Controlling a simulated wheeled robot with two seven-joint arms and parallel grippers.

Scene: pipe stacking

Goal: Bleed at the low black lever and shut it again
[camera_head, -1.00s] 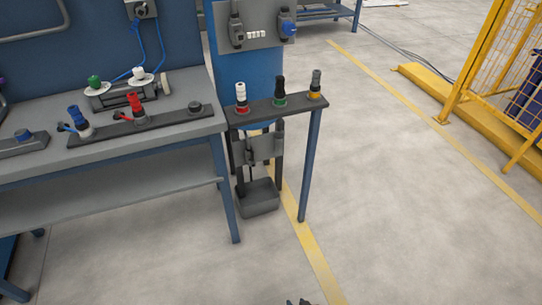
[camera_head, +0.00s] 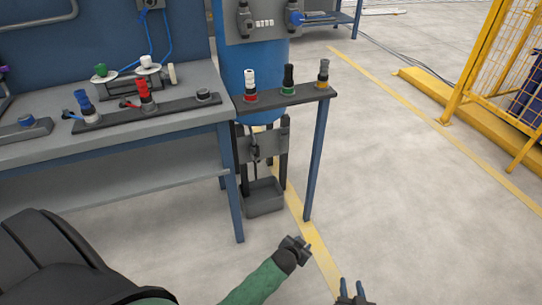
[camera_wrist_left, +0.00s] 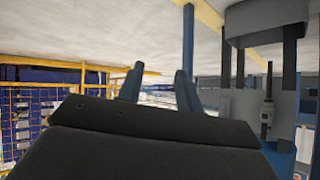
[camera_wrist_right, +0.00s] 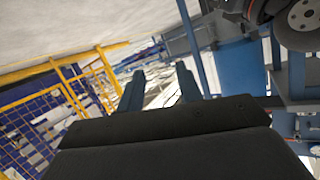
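The low black lever (camera_head: 255,153) is small and dark on a grey valve plate (camera_head: 243,150) under the narrow stand; its exact angle is too small to tell. The plate also shows at the right of the left wrist view (camera_wrist_left: 286,112), which is upside down, with a dark upright part (camera_wrist_left: 267,88) on it. My left gripper (camera_head: 301,244) is low, in front and to the right of the plate, apart from it. Its fingers are spread and empty in the left wrist view (camera_wrist_left: 157,80). My right gripper (camera_head: 352,291) is at the bottom edge, open and empty.
A grey bin (camera_head: 264,198) stands below the valve plate. The stand's blue leg (camera_head: 316,160) rises between my left gripper and open floor. A workbench (camera_head: 120,130) with valves is at left. A yellow fence (camera_head: 500,90) is at far right.

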